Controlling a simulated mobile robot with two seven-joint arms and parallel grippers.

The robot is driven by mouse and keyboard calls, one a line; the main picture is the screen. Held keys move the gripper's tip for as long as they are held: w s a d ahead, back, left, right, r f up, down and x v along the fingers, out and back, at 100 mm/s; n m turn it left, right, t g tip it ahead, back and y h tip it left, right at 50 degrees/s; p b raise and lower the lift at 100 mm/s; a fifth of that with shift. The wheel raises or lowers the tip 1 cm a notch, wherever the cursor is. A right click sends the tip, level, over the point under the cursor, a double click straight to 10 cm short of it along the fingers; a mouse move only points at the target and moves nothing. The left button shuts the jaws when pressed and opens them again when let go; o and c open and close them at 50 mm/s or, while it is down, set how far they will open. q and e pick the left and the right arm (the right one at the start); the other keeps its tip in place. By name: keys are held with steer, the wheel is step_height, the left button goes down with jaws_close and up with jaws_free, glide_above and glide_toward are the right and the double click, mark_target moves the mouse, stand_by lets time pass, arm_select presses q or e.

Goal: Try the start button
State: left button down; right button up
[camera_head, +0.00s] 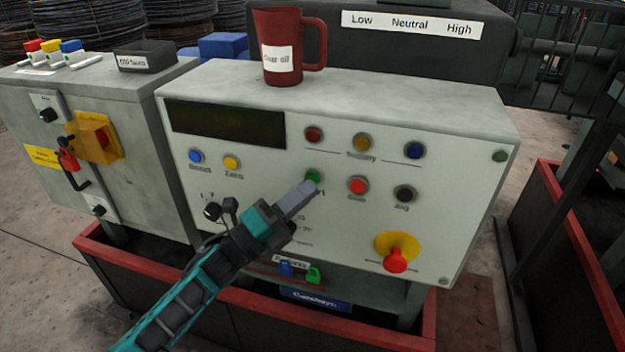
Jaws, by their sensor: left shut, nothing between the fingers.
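The start button is a green button (313,177) on the white front panel of the control box (440,190). Its label is mostly covered by my gripper. My left gripper (306,188) comes up from the lower left, shut and empty. Its fingertips overlap the lower left of the green button in this view; I cannot tell whether they touch it. A red button (358,186) and a black button (405,194) marked "Jog" sit to the right of the green one. My right gripper is not in view.
A red emergency stop (395,261) on a yellow base projects at the panel's lower right. A red jug (283,47) stands on top of the box. A grey cabinet (115,120) with a yellow switch (94,137) stands at the left. Indicator lamps line the panel's upper part.

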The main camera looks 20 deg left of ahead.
arm_select(q)
steer(key=shift+w+b, duration=0.3)
steer(key=shift+w, duration=0.3)
stand_by(0.6)
steer(key=shift+s, duration=0.15)
steer(key=shift+s+p, duration=0.35)
steer(key=shift+s, duration=0.35)
steer(key=s+p, duration=0.1)
steer(key=s, duration=0.4)
steer(key=shift+a+p, duration=0.15)
steer(key=shift+p, duration=0.2)
stand_by(0.6)
